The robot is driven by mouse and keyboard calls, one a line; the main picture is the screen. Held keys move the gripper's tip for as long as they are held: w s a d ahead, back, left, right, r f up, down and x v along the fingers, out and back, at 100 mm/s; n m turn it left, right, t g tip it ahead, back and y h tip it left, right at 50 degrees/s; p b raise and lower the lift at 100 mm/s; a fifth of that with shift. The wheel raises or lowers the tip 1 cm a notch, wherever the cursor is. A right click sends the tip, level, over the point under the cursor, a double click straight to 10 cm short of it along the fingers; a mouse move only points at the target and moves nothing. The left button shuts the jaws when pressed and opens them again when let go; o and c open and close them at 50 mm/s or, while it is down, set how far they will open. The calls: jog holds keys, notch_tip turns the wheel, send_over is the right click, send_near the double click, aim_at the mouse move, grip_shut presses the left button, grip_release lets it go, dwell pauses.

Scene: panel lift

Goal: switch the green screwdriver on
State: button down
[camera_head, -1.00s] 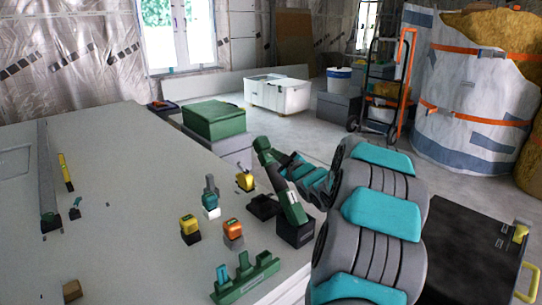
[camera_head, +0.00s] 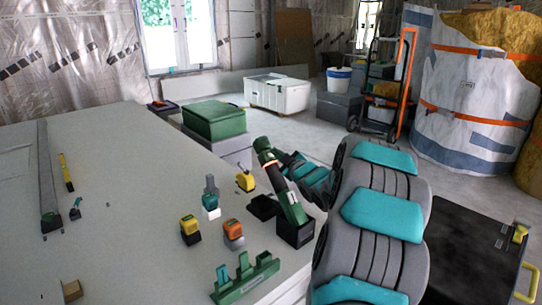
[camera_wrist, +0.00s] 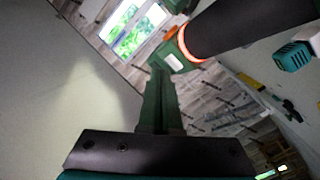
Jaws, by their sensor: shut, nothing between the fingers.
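The green screwdriver (camera_head: 289,205) leans up and to the left from a black foot at the near right edge of the light worktop. An orange ring shows bright near its top. In the wrist view, its green end (camera_wrist: 176,58) with the orange ring and a dark cylindrical part fills the upper middle. My gripper (camera_wrist: 160,72) is shut, with its dark green fingers together and empty. The fingertips are right at the screwdriver's green end; whether they touch it, I cannot tell.
Yellow (camera_head: 189,227), orange (camera_head: 233,230) and teal-white (camera_head: 210,201) small tools stand left of the screwdriver. A green rack (camera_head: 247,281) lies in front. A green box (camera_head: 214,119) stands beyond the worktop. The worktop's middle (camera_head: 125,200) is mostly clear.

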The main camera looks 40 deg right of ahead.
jog(key=s+r+p, duration=0.2)
jog(key=s+r, duration=0.2)
jog(key=shift+a+r, duration=0.1)
jog(key=shift+r, duration=0.05)
dwell(0.4)
